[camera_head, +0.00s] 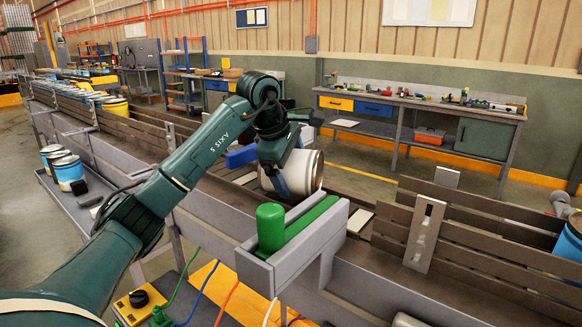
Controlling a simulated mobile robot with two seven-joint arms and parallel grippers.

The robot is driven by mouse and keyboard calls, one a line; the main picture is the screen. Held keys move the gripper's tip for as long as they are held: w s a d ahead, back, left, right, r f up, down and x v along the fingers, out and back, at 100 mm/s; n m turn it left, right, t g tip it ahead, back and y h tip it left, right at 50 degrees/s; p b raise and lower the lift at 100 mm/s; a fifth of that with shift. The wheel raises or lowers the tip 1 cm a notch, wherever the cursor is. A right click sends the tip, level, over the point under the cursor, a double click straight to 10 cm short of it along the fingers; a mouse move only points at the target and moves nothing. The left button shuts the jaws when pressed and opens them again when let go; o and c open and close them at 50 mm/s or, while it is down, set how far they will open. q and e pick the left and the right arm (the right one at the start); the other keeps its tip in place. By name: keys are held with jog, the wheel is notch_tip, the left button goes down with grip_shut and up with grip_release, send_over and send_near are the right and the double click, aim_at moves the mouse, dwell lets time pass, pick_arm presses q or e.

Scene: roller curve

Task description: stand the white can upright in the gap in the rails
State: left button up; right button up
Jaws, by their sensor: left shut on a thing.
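The white can (304,172) is tilted over on its side, its round end facing right. My left gripper (279,180) is shut on the can at its left part, and its fingers hide some of the wall. The can is at the rail line, behind the green block; whether it touches the rails below is hidden. The gap in the rails (352,212) lies to the right of the can, between the left rail run and the slatted right run (480,235). My right gripper is not in view.
A grey housing with a green cylinder (270,226) and green bar (312,222) stands in front of the can. Blue-and-white cans (68,172) sit on the lower shelf at left. A workbench (420,105) stands behind, with open floor before it.

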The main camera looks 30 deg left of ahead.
pick_arm(q)
jog(key=shift+f, duration=0.45)
jog(key=o, duration=1)
jog(key=shift+c, duration=0.2)
jog(key=shift+r, duration=0.25)
jog(key=b+v, duration=0.1)
jog(key=v, duration=1.1)
jog(key=shift+r, duration=0.3)
jog(key=shift+w, duration=0.1)
